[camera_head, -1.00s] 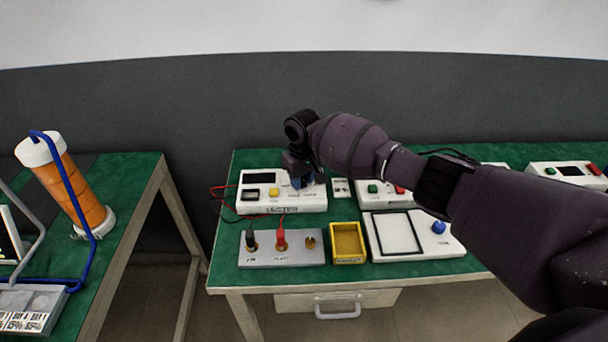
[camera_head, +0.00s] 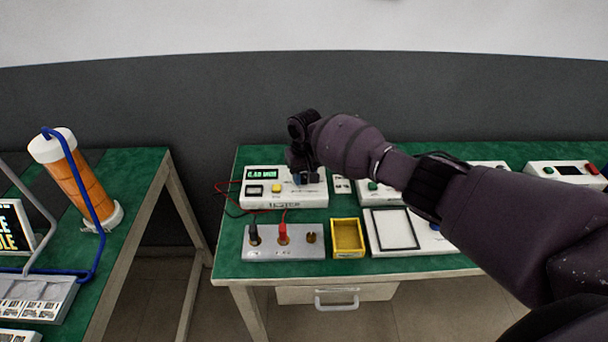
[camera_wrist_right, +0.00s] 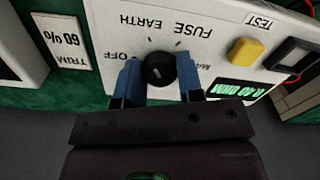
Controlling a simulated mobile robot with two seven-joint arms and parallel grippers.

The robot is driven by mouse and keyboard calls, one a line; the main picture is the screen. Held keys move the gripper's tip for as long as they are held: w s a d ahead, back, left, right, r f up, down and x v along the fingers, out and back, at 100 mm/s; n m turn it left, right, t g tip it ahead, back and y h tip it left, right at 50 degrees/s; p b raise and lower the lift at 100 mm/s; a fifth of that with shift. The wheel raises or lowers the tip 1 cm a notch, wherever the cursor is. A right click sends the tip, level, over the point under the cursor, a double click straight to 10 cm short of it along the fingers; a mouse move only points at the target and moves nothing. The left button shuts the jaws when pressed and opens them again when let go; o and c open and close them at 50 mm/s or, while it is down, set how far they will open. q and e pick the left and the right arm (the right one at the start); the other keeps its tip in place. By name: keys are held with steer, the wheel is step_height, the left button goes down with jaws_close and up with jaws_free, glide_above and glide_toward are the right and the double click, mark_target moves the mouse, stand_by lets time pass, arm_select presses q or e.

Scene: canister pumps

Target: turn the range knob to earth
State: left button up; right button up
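The range knob (camera_wrist_right: 158,68) is a round black dial on the white meter (camera_head: 258,201). In the right wrist view the labels OFF, EARTH, FUSE and one starting with MA surround it, upside down. My right gripper (camera_wrist_right: 159,76) has its blue fingers on both sides of the knob, closed against it. The pointer's direction is too small to tell surely. The meter display (camera_wrist_right: 238,88) is lit green and reads about 0.40 OHM. In the head view my right gripper (camera_head: 303,178) hides the knob. My left gripper is not in view.
A yellow button (camera_wrist_right: 245,50) marked TEST is beside the display. In front of the meter are a grey terminal block (camera_head: 270,254) with red and black plugs, a yellow tray (camera_head: 347,253) and a white framed pad (camera_head: 402,249). Red and black leads run at the meter's left.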

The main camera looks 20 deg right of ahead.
mark_target(304, 175)
steer(key=o, duration=0.4)
step_height(304, 175, up, 11)
steer(key=shift+d+f+p, duration=0.1)
steer(key=shift+d+p, duration=0.05)
steer(key=shift+p, duration=0.95)
